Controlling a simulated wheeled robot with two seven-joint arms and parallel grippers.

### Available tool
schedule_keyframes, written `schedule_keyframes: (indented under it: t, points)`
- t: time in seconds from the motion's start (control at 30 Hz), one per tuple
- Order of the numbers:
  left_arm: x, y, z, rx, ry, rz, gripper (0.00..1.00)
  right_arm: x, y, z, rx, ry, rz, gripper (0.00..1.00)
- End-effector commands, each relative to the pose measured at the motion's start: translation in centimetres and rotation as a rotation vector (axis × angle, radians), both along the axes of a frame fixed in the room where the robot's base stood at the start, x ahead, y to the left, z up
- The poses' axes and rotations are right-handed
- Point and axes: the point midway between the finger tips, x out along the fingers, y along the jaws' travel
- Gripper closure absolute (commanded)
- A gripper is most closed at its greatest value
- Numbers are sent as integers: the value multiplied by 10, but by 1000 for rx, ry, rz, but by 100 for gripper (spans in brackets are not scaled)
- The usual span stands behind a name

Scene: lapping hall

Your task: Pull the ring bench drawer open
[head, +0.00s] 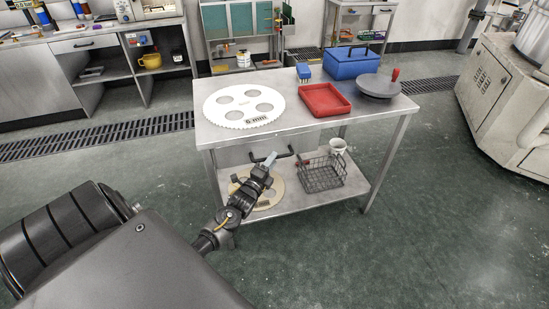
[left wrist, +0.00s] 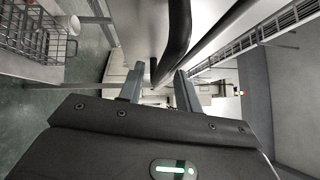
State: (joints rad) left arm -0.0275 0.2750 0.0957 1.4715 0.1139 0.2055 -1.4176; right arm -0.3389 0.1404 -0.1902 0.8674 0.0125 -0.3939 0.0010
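The ring bench (head: 290,124) is a grey metal table with a lower shelf. Its drawer front (head: 232,157) is below the top, on the side facing me, and looks flush. A dark bar handle (head: 285,153) sticks out from it. My left gripper (head: 267,163) is at the handle, partly covering it. In the left wrist view my left gripper (left wrist: 158,82) has its fingers apart, and the black handle (left wrist: 176,38) runs into the gap between them. I cannot tell whether they touch it. My right gripper is not in view.
On the bench top are a white toothed ring (head: 244,105), red tray (head: 324,99), blue box (head: 352,63) and dark round plate (head: 378,86). The shelf holds a wire basket (head: 321,174), white cup (head: 338,146) and tan ring (head: 270,192).

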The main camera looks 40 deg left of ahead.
Motion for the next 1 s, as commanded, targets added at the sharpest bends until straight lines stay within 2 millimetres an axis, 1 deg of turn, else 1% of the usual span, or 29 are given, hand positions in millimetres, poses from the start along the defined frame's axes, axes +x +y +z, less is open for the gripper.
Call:
schedule_keyframes:
  t: [0.03, 0.1, 0.2, 0.3, 0.53, 0.57, 0.8, 1.0]
  points:
    - [7, 1, 1, 0, -1, 1, 66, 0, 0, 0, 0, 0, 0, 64]
    - [15, 2, 2, 0, -1, 0, 66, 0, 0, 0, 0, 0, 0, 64]
    - [21, 3, 2, 0, 1, -1, 66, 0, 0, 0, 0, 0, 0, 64]
    - [24, 4, 3, -1, 0, -1, 66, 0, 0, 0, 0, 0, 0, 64]
    - [24, 4, 3, -1, 0, -1, 66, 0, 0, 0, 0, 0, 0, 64]
    - [24, 4, 3, -1, 0, -1, 68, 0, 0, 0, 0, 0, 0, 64]
    - [24, 4, 3, -1, 1, -1, 100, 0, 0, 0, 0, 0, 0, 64]
    - [24, 4, 3, -1, 1, -1, 100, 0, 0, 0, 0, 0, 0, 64]
